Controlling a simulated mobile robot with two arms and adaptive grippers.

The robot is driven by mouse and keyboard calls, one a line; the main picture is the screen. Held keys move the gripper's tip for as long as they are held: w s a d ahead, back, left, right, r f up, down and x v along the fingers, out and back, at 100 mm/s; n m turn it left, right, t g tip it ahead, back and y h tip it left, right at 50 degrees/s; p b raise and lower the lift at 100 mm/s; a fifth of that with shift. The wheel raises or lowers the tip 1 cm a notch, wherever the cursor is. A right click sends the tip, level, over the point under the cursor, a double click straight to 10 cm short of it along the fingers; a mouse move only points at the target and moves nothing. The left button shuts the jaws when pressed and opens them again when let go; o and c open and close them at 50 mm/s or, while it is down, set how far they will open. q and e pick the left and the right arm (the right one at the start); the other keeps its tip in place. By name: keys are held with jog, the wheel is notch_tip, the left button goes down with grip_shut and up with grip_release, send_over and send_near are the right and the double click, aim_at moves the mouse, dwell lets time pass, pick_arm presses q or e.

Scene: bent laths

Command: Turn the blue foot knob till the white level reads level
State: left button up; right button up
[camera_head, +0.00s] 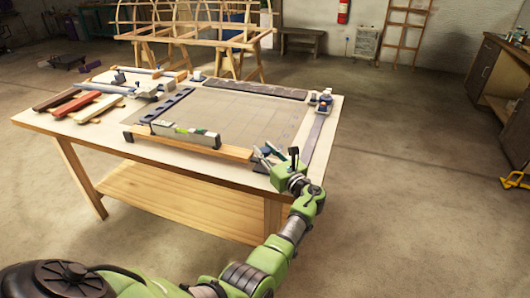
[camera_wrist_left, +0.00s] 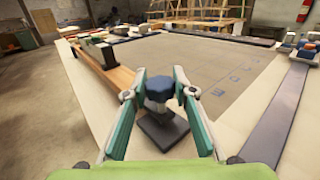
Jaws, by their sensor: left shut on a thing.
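My left gripper (camera_head: 268,154) is at the front right corner of the workbench. In the left wrist view its two fingers (camera_wrist_left: 158,92) close around the blue foot knob (camera_wrist_left: 158,88), which stands above a dark square foot plate (camera_wrist_left: 163,131). In the head view the knob is hidden by the gripper or too small to make out. The white level (camera_head: 186,134) lies on the wooden beam (camera_head: 232,152) along the bench front, left of the gripper. Its greenish vial shows, but the bubble is too small to read. My right gripper is in neither view.
The workbench (camera_head: 48,124) carries a grey gridded panel (camera_head: 235,112). Red, dark and pale laths (camera_head: 75,104) lie at the left, with clamps behind. A small blue-topped device (camera_head: 321,101) stands at the back right corner. A dark strip (camera_head: 318,137) runs along the right edge.

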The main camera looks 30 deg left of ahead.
aim_at(268, 153)
pick_arm(q)
jog(key=o, duration=1.2)
jog(key=shift+c, duration=0.2)
jog(key=v, duration=0.7)
jog(key=shift+s+d, duration=0.15)
jog(key=shift+d, duration=0.05)
